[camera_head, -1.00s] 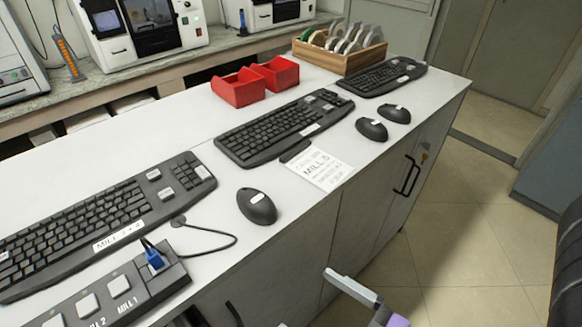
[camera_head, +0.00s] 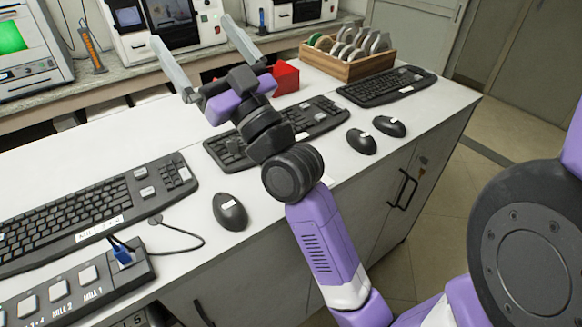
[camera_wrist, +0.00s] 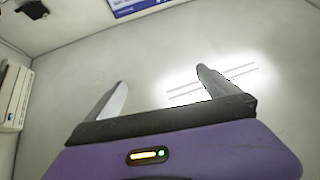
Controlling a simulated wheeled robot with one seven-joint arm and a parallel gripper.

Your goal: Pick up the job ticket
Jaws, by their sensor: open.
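The job ticket appears to be the white printed paper that lay at the counter's front edge, below the middle keyboard. In the head view now my arm covers nearly all of it, and only a small pale corner (camera_head: 327,181) seems to show beside the arm. My gripper (camera_head: 190,30) is open and empty, raised above the counter with its fingers pointing up and away toward the back bench. In the wrist view the open fingers (camera_wrist: 160,77) face a pale wall-like surface with a bright patch; no ticket is recognisable there.
The counter holds a left keyboard (camera_head: 95,215), a middle keyboard (camera_head: 318,118), a right keyboard (camera_head: 387,86), a near mouse (camera_head: 230,211), two more mice (camera_head: 361,141), a switch box (camera_head: 75,292), a red bin (camera_head: 286,76) and a wooden rack (camera_head: 348,66). Machines stand behind.

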